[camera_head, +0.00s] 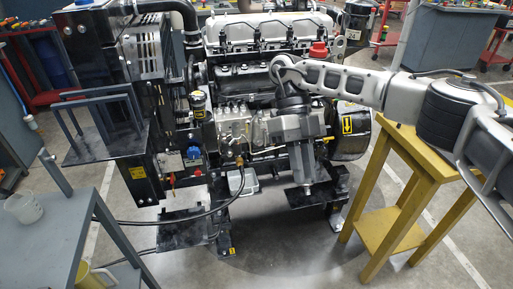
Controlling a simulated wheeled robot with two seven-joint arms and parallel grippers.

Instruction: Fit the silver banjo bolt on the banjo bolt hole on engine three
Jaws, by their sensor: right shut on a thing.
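The engine (240,85) stands in the middle of the view, with a silver valve cover on top and a grey pump on its near side. My right arm comes in from the right, and my right gripper (307,187) points down in front of the engine's right half. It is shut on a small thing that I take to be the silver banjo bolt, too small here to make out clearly. The banjo bolt hole cannot be made out; my gripper and wrist cover part of the engine's near side. My left gripper is not in view.
A yellow stand (425,185) is at the right, under my right arm. A grey cart (50,240) with a mug (23,207) is at the lower left. A black hose (140,223) runs from the engine toward the cart. The floor in front is mostly clear.

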